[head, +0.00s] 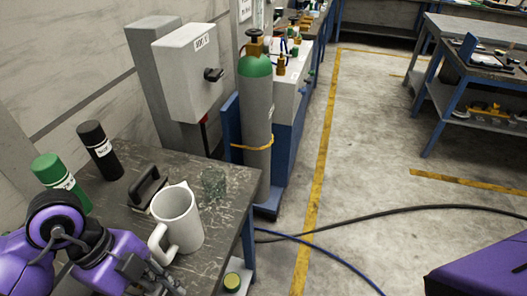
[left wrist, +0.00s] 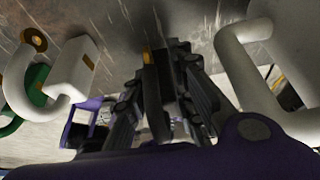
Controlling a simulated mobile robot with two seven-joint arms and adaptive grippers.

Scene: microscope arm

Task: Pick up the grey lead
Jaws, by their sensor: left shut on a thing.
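My left gripper (head: 165,282) is at the lower left of the head view, low at the bench's front edge, beside the white jug's handle. In the left wrist view its dark fingers (left wrist: 168,105) are closed on a small dark piece with a tan strip (left wrist: 150,85). This looks like part of the grey lead, but most of it is hidden by the fingers. No other part of a grey lead can be made out in the head view. My right gripper is not in view.
The white jug (head: 179,222) stands close right of my left gripper. A black-handled object (head: 148,187), a glass beaker (head: 214,183), a green bottle (head: 62,180) and a black bottle (head: 100,150) share the bench (head: 226,240). A green-topped cylinder (head: 256,110) stands behind. Cables (head: 400,212) cross the floor.

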